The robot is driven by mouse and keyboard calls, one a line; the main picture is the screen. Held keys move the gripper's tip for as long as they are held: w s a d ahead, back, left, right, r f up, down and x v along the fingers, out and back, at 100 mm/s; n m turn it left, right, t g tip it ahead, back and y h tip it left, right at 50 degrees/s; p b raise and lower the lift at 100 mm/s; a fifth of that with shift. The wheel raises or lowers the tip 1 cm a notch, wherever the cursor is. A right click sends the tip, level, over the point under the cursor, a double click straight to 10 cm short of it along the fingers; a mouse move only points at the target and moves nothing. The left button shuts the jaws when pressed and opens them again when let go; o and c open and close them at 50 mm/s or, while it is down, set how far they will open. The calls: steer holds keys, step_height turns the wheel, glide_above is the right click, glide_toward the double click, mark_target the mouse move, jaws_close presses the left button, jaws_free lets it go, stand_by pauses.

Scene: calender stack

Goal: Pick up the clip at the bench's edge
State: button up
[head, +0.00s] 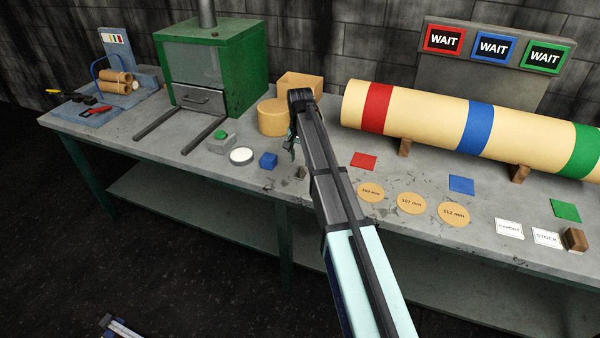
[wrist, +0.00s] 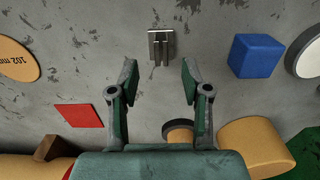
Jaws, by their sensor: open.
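The clip (wrist: 162,45) is a small grey metal piece with two prongs, lying on the bench top in the wrist view. In the head view it is a small grey shape (head: 300,173) near the bench's front edge, beside my arm. My gripper (wrist: 158,76) is open and empty. In the wrist view the clip lies just beyond the fingertips, roughly centred between them, and neither finger appears to touch it. In the head view my gripper (head: 293,146) is partly hidden by my arm; its height above the bench is hard to tell.
A blue cube (wrist: 256,56) and a white round dish (head: 241,156) stand on one side of the clip. A red square (wrist: 79,116) and a 102 mm disc (wrist: 16,60) lie on the other. A yellow cylinder (head: 272,117) and the long striped roll (head: 425,110) stand behind.

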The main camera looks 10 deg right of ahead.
mark_target(300, 169)
steer(key=shift+w+f+p, duration=0.2)
steer(key=shift+f+p, duration=0.95)
steer(key=shift+f, duration=1.5)
jaws_close()
